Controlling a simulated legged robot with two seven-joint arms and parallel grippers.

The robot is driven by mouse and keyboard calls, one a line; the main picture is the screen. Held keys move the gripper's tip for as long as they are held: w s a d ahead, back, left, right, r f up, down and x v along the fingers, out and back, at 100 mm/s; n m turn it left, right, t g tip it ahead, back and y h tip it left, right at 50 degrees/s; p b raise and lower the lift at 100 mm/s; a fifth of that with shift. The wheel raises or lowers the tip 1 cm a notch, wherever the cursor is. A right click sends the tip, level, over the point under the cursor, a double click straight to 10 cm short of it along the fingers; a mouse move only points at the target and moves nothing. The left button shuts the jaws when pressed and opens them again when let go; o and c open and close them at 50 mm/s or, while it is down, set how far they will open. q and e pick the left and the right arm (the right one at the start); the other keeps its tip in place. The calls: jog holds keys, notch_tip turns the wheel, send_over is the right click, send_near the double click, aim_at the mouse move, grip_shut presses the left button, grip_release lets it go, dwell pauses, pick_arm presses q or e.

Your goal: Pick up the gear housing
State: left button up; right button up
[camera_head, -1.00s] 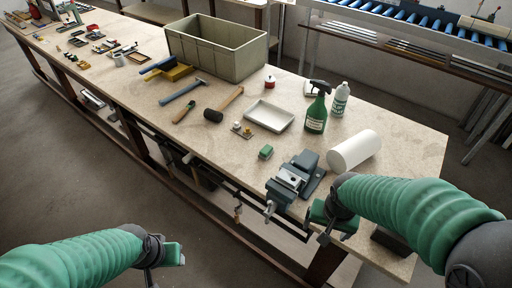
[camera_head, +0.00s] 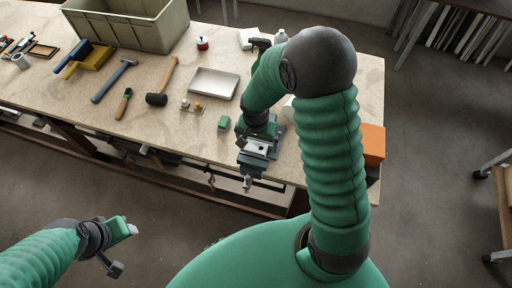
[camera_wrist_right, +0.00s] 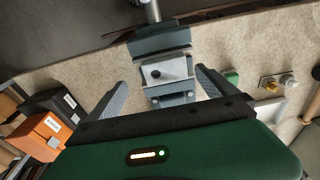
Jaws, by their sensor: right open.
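A small silver-grey block with a dark round hole, which looks like the gear housing (camera_wrist_right: 168,73), sits between the jaws of a blue-grey vise (camera_wrist_right: 160,41). In the head view the housing (camera_head: 257,147) shows at the bench's front edge, just below my right gripper (camera_head: 259,133). In the right wrist view my right gripper (camera_wrist_right: 161,80) is open, one finger on each side of the housing and vise, with no visible contact. The gap in depth is hard to tell. My left gripper (camera_head: 124,249) is open and empty, off the front of the bench.
A green block (camera_head: 224,123), a white tray (camera_head: 213,83) and a mallet (camera_head: 157,99) lie left of the vise. An orange box (camera_head: 373,144) stands at the bench's right end. My right arm hides part of the bench there.

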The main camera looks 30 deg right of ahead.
aim_at(256, 147)
jog(key=shift+w+f+p, duration=0.3)
jog(key=shift+w+f, duration=0.4)
jog(key=shift+f, duration=0.35)
notch_tip(256, 147, down, 2)
jog(key=shift+f+p, duration=0.25)
jog(key=shift+p, duration=0.25)
jog(key=shift+s+f, duration=0.1)
jog(key=shift+f, duration=0.45)
pick_arm(q)
jog(key=shift+w+a+r, duration=0.1)
jog(key=shift+w+r, duration=0.1)
jog(key=shift+r, duration=0.6)
pick_arm(e)
jog(key=shift+d+f, duration=0.1)
jog(key=shift+d, duration=0.05)
jog(key=shift+w, duration=0.25)
jog(key=c, duration=0.5)
pick_arm(q)
jog(key=shift+w, duration=0.15)
pick_arm(e)
jog(key=shift+s, duration=0.1)
jog(key=c, duration=1.5)
